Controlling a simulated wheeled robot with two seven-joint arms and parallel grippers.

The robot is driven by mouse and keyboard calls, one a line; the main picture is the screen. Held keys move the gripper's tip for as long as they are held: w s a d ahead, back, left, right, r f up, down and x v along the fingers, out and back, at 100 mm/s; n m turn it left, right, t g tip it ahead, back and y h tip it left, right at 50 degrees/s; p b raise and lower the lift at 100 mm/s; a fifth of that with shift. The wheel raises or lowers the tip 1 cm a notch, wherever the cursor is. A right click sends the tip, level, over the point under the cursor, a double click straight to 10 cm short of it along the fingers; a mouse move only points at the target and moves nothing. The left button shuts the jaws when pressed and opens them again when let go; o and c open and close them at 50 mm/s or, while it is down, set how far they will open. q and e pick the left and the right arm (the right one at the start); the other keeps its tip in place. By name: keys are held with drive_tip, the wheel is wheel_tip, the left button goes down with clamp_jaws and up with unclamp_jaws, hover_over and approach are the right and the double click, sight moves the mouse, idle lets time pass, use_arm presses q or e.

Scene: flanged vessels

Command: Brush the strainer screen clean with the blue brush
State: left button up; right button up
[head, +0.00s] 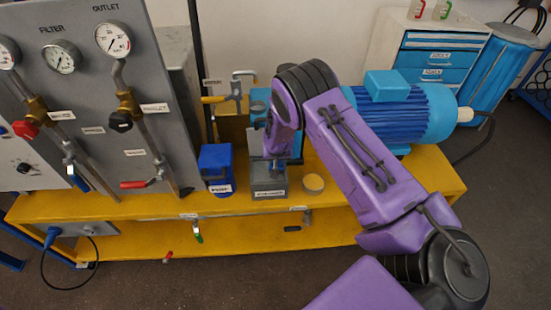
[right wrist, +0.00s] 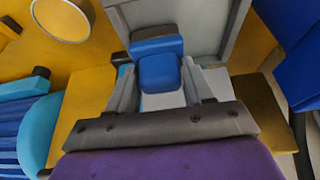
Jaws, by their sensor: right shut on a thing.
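My right gripper (head: 275,160) reaches down over a grey open-topped box (head: 268,184) on the yellow bench. In the right wrist view the gripper (right wrist: 162,80) is shut on a blue block-like piece, which I take to be the blue brush (right wrist: 158,65). The brush sits between the two grey fingers, and its bristles are hidden. The grey box's wall and floor show just beyond it in the right wrist view (right wrist: 240,25). I cannot make out the strainer screen, nor whether the brush touches anything. My left gripper is not in view.
A blue motor (head: 395,110) stands behind my arm. A gauge panel (head: 90,100) fills the left. The yellow bench (head: 350,195) has bare room at front.

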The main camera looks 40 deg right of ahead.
wheel_tip(320, 180, up, 6)
drive_tip(key=p, duration=0.4)
drive_tip(key=shift+r+p, duration=0.3)
drive_tip(key=shift+r, duration=0.9)
drive_tip(key=shift+f, duration=0.1)
